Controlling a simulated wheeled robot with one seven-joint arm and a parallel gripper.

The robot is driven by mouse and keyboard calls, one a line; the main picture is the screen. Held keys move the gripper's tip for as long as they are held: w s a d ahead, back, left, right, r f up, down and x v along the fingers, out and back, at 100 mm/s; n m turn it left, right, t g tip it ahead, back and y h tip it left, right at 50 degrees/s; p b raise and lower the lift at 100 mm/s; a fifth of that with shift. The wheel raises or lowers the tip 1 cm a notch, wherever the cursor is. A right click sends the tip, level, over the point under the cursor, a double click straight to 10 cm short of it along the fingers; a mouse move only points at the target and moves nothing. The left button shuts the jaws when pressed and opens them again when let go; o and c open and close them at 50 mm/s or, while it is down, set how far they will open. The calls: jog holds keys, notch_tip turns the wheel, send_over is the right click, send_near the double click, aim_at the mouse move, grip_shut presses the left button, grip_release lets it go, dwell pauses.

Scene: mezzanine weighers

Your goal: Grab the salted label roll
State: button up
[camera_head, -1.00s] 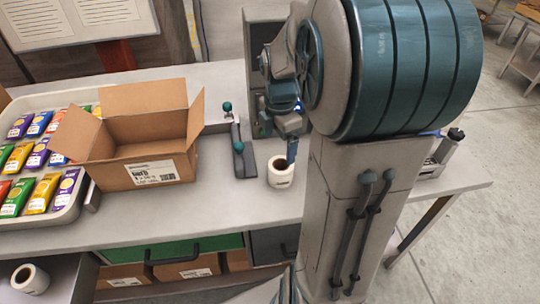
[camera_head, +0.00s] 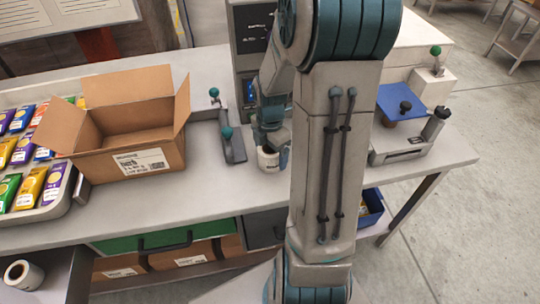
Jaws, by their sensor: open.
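A white label roll (camera_head: 267,161) with small dark print stands on the grey bench, right of the small lever device. Its print is too small to read, so I cannot tell its flavour. My gripper (camera_head: 271,148) is open and pointing down right over this roll, with a finger close to its right side. The gripper hides the roll's top, and I cannot tell whether they touch. A second white roll (camera_head: 24,274) with a dark core sits at the lower left, on a lower surface.
An open cardboard box (camera_head: 130,140) and a tray of colourful packets (camera_head: 50,211) stand left. A lever device (camera_head: 232,148) is just left of the roll. A weigher with a blue plate (camera_head: 400,101) is right. Bare bench (camera_head: 205,205) lies in front.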

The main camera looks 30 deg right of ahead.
jog(key=shift+f, duration=1.5)
jog(key=shift+c, duration=0.3)
jog(key=c, duration=1.1)
jog(key=shift+r, duration=0.1)
